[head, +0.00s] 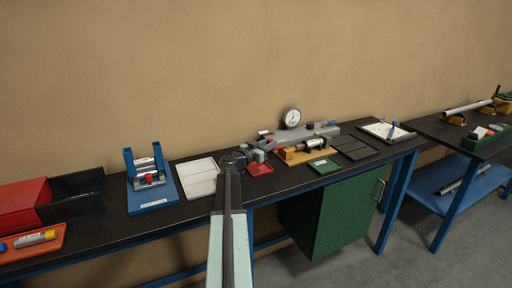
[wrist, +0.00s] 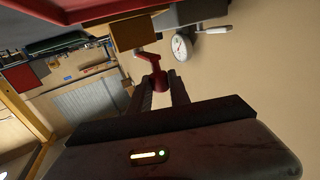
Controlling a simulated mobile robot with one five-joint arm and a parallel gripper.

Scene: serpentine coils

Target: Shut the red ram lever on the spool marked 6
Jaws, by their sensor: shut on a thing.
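In the wrist view the red ram lever (wrist: 149,57) runs from a yellow-brown block (wrist: 132,34) to between my jaws. My gripper (wrist: 161,84) is shut on the lever's red end. In the head view my gripper (head: 264,149) is at the left end of the spool (head: 311,144), which sits on a yellow base (head: 307,156) on the black bench. The lever is mostly hidden there behind my gripper. The spool has a pale label, but its number is too small to read.
A dial gauge (head: 292,117) and a grey unit (head: 338,129) stand behind the spool. A red pad (head: 260,169) and a green pad (head: 324,166) lie in front. Dark plates (head: 355,147) lie to the right.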

